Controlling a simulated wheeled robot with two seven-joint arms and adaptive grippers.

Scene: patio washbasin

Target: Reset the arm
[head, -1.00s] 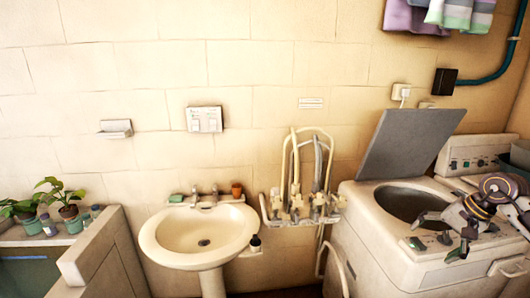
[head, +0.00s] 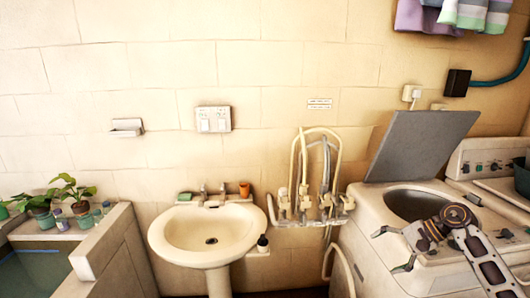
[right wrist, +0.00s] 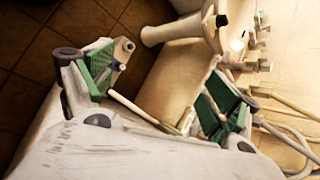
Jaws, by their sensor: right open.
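My right gripper (head: 388,252) is open and empty, at the front left of the top-loading washing machine (head: 362,232). In the right wrist view, its two green-padded fingers (right wrist: 164,88) are spread wide with nothing between them. The machine's grey lid (head: 422,146) stands open, and part of the drum opening is hidden behind my right arm. My left gripper is not in view.
Potted plants (head: 73,194) stand at far left.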

